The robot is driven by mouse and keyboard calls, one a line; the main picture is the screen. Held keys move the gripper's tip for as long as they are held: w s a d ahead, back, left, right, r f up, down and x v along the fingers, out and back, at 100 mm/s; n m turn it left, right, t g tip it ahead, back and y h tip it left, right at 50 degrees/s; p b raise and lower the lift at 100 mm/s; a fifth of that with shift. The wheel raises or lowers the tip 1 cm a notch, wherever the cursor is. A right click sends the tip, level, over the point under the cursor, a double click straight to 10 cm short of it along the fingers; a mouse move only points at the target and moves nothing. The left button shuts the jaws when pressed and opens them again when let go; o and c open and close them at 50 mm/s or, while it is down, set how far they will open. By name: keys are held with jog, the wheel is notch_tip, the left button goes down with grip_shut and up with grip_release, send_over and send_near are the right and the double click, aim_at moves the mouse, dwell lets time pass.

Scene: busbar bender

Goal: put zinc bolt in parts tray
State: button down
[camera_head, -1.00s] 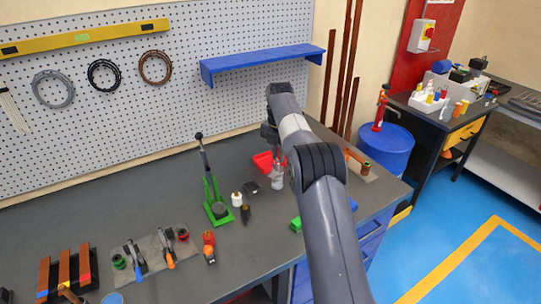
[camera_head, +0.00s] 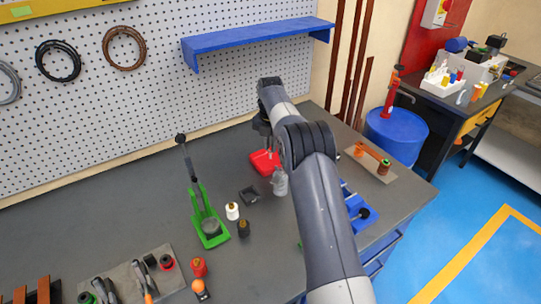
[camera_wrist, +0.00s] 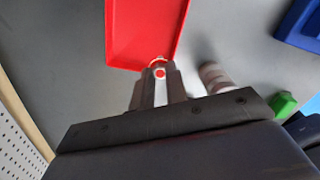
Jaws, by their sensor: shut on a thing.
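A red open tray (camera_head: 261,166), which looks like the parts tray, lies on the grey bench; it also fills the top middle of the wrist view (camera_wrist: 146,35). My gripper (camera_wrist: 159,78) is at the tray's near edge in the wrist view; in the head view the gripper (camera_head: 265,140) is above and beside the tray, partly hidden by my arm. Its fingers are shut on a small pale piece (camera_wrist: 161,92), seemingly the zinc bolt, mostly hidden between them. I cannot tell how high the piece is above the tray.
A grey bottle-like item (camera_head: 280,183) stands close right of the gripper. A blue tray (camera_head: 358,208) is right of my arm. The back-left bench is clear.

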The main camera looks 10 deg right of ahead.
aim_at(270, 149)
jog(key=shift+f, duration=2.55)
jog(key=c, duration=1.4)
grip_release()
jog(key=shift+r+p, duration=0.1)
jog(key=shift+p, duration=0.2)
notch_tip(270, 149, up, 12)
jog(key=shift+r, duration=0.1)
